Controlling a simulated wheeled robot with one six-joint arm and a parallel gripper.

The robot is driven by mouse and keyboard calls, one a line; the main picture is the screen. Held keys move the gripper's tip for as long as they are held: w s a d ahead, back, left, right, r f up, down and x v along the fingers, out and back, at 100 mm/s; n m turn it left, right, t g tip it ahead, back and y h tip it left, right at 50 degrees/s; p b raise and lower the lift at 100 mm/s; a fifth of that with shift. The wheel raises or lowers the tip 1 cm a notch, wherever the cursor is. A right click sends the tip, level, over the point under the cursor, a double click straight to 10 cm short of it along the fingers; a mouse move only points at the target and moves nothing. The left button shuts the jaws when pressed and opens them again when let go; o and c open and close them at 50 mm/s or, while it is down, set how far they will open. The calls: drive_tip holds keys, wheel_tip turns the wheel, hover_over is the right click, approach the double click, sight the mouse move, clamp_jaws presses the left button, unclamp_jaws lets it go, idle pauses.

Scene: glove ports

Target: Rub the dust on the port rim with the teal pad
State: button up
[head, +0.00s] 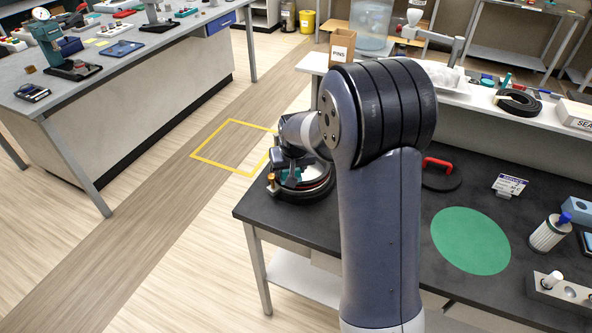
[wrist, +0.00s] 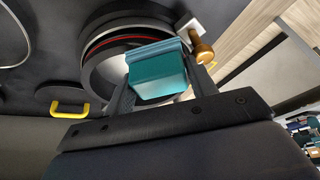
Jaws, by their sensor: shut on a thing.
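The teal pad (wrist: 157,84) is a small block between the two fingers of my gripper (wrist: 160,76), which is shut on it. The round port (wrist: 103,38) has a metal rim with a red ring and a dark outer ring, and lies just beyond the pad in the wrist view. The pad overlaps the rim in that view; I cannot tell whether they touch. In the head view my gripper (head: 288,168) is over the port (head: 307,193) at the dark bench's left corner, partly hidden by my arm. I cannot make out dust on the rim.
A brass knob (wrist: 202,52) stands close right of the pad, and a yellow handle (wrist: 70,108) lies left.

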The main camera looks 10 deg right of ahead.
drive_tip(key=shift+w+a+f, duration=0.1)
drive_tip(key=shift+w+a, duration=0.4)
drive_tip(key=shift+a, duration=0.2)
drive_tip(key=shift+w+a+f, duration=0.1)
drive_tip(key=shift+w+a, duration=0.4)
drive_tip(key=shift+a, duration=0.3)
drive_tip(key=shift+r, duration=0.1)
drive_tip(key=shift+s+d+b, duration=0.55)
drive_tip(key=shift+s+d, duration=0.1)
drive_tip(key=shift+d, duration=0.05)
drive_tip(key=shift+s+d, duration=0.25)
drive_tip(key=shift+s, duration=0.3)
drive_tip(key=shift+s+d+b, duration=0.25)
drive_tip(key=shift+d+b, duration=0.1)
drive_tip(key=shift+d, duration=0.45)
drive_tip(key=shift+s+d+b, duration=0.2)
drive_tip(key=shift+s+d, duration=0.3)
drive_tip(key=shift+d, duration=0.2)
drive_tip(key=shift+s+d+b, duration=0.2)
drive_tip(key=shift+s+d, duration=0.25)
drive_tip(key=shift+d, duration=0.25)
